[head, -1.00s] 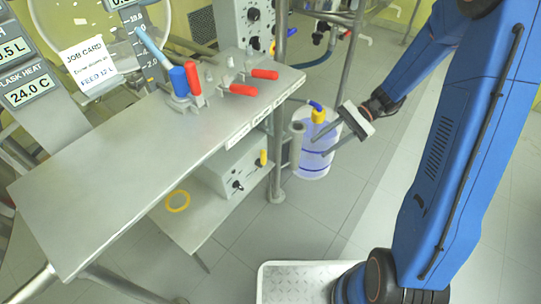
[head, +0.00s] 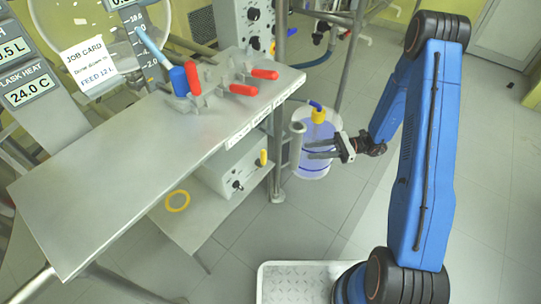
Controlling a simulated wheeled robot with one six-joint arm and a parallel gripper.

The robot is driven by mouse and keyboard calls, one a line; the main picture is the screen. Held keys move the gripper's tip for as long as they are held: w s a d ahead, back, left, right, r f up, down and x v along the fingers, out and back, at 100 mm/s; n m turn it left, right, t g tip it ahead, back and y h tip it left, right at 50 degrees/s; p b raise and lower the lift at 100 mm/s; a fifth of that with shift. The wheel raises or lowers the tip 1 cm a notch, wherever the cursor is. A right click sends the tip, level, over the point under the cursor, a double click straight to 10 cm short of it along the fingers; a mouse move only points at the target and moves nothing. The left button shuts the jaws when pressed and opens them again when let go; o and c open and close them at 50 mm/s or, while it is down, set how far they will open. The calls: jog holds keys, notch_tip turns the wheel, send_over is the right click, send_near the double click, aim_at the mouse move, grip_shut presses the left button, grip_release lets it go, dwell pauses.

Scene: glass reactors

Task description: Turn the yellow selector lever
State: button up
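The yellow selector lever (head: 263,158) stands upright at the right end of a grey control box (head: 232,168) on the shelf under the steel table. My gripper (head: 307,150) is to the right of the lever, apart from it, with its fingers pointing left. The two fingers show a gap with nothing between them. They overlap the clear bottle in the picture; whether they touch it I cannot tell. The lever is in full view.
A clear bottle (head: 318,172) with a yellow cap stands on the floor by the table leg (head: 276,170). Red and blue handled valves (head: 240,89) line the table's far end. A yellow ring (head: 177,201) lies on the lower shelf.

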jog(key=s+a, duration=0.2)
jog(key=a, duration=1.5)
jog(key=shift+s, duration=0.35)
grip_shut()
